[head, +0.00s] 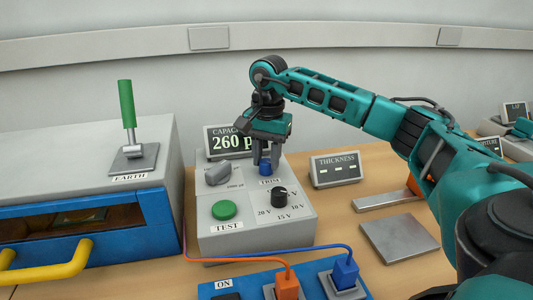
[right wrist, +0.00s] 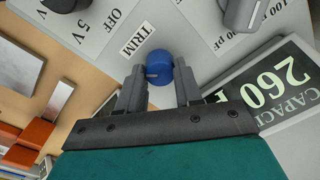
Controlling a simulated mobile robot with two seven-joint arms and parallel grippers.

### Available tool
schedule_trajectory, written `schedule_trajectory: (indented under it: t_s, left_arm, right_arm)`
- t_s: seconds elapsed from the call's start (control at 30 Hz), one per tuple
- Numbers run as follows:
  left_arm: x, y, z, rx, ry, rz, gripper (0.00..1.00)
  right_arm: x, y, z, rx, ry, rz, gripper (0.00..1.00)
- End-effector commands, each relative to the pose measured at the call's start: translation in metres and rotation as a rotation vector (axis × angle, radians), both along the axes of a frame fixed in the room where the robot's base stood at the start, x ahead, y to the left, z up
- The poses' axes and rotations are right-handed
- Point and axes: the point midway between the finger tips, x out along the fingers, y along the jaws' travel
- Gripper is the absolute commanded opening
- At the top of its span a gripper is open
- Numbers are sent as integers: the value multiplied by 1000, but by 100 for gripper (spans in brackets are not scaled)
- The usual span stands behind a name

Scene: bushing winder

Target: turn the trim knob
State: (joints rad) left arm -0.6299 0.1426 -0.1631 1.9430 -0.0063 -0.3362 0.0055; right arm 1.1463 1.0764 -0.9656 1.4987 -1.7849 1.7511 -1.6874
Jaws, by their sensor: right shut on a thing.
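The blue trim knob (head: 265,168) stands on the sloped face of the grey capacitance meter (head: 215,243), just above its TRIM label. In the right wrist view the knob (right wrist: 158,68) shows between my right gripper's fingertips, with a pale mark on its side. My right gripper (head: 265,160) points down from above and is shut on the knob. The meter's display (head: 229,141) reads 260 p, with the rest of the unit covered by my gripper. My left gripper is not in view.
A grey selector knob (head: 218,174), a black voltage knob (head: 279,196) and a green TEST button (head: 224,210) sit close by on the meter. A thickness display (head: 337,170) stands to the right. Orange and blue plugs (head: 345,271) and their cables lie in front.

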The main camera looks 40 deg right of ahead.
Motion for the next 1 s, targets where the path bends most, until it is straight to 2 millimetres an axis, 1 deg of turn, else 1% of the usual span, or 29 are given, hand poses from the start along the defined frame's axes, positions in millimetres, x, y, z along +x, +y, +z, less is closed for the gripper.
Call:
schedule_trajectory:
  t_s: [0.5, 0.53, 0.77, 0.8, 1.0]
  left_arm:
    - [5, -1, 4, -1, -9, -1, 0]
    - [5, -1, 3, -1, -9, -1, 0]
    - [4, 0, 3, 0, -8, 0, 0]
    - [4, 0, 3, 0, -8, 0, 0]
    - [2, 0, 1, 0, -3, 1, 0]
  right_arm:
    - [0, 0, 0, 2, 0, 23, 4]
    - [0, 0, 0, 2, 0, 23, 36]
    - [0, 0, 0, 1, -1, 22, 58]
    - [0, 0, 0, 1, -1, 22, 60]
    - [0, 0, 0, 1, -1, 22, 60]
